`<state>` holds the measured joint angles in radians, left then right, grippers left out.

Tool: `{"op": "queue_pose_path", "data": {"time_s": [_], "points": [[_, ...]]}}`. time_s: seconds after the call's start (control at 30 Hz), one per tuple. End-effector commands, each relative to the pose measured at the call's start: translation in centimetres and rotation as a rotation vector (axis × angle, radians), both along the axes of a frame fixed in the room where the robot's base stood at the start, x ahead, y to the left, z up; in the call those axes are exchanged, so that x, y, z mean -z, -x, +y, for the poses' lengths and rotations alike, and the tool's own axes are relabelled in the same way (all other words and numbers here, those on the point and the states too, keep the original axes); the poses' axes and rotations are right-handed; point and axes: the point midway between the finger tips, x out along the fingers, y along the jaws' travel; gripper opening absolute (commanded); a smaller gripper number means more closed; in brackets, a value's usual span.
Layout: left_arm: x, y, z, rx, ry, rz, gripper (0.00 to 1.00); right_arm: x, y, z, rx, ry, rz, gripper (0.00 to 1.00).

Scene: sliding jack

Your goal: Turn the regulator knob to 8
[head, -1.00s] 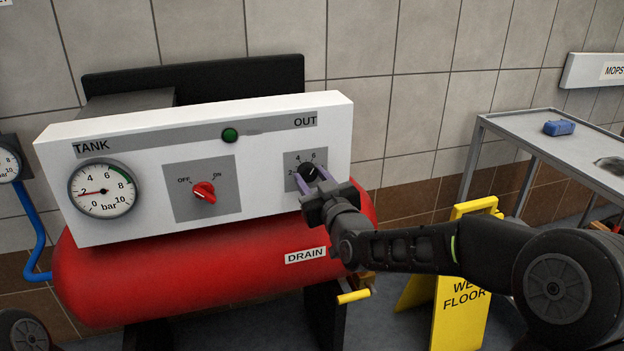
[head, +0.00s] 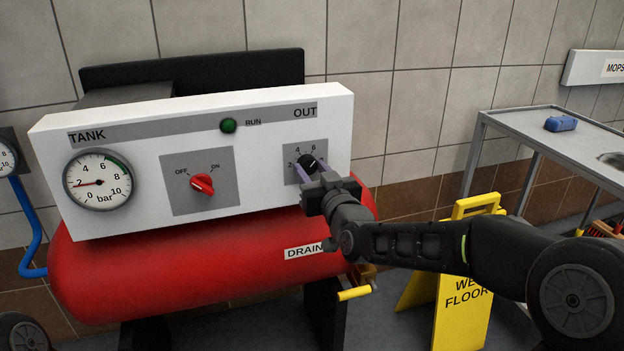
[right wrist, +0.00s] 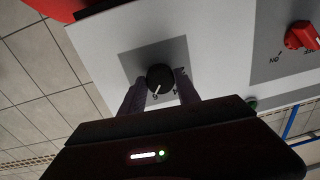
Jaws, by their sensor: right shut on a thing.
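The regulator knob (head: 307,161) is small, round and black, on a grey plate under the word OUT at the right of the white panel (head: 262,190). The numbers 2, 4 and 6 show around it; the others are hidden by my gripper. My right gripper (head: 308,170) has its two fingers on either side of the knob and is shut on it. In the right wrist view the knob (right wrist: 160,77) sits between the fingertips, with a white pointer line on its face. My left gripper is not in view.
The panel also carries a red OFF/ON switch (head: 202,183), a green RUN lamp (head: 229,125) and a TANK gauge (head: 98,180). Below is a red tank (head: 180,265) with a yellow drain handle (head: 354,294). A yellow floor sign (head: 462,312) and a metal table (head: 520,122) stand right.

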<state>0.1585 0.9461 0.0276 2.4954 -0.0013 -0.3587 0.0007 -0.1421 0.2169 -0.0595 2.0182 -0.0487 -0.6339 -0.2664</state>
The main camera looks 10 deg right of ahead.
Motion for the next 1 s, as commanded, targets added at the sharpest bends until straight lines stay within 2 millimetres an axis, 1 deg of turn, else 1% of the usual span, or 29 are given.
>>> {"op": "queue_pose_path", "data": {"time_s": [0.03, 0.17, 0.5, 0.8, 1.0], "points": [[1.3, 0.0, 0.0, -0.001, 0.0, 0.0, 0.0, 0.6, 0.0, 0.0, 0.0, -0.033, 0.0, 0.0], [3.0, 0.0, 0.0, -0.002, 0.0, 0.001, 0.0, 0.8, 0.0, 0.0, 0.0, -0.14, 0.007, 0.0], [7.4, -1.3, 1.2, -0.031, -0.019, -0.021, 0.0, 0.7, 0.0, 0.1, 0.0, -0.461, 0.029, 0.0], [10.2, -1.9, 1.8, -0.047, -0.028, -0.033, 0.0, 0.5, 0.0, 0.2, 0.0, -0.713, 0.046, 0.0], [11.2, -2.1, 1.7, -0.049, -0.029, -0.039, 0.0, 0.3, 0.0, 0.2, 0.0, -0.822, 0.054, 0.0]]}}
